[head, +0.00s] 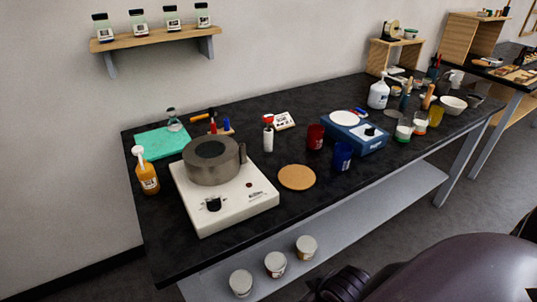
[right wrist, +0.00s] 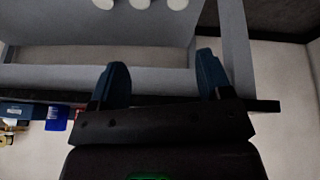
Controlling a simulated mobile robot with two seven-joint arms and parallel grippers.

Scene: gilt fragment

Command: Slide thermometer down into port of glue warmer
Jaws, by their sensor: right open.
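The glue warmer is a grey round pot (head: 213,172) with a dark top, standing on a white base (head: 225,198) with a black knob, on the left part of the black bench. I cannot make out a thermometer or the port in either view. My right gripper (right wrist: 162,82) shows in the right wrist view with its two blue fingers apart and nothing between them. It is near the bench edge and lower shelf, away from the warmer. My left gripper is not in view.
A blue cup (head: 342,156) and a blue scale (head: 365,140) stand right. Several jars sit on the lower shelf (head: 345,222).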

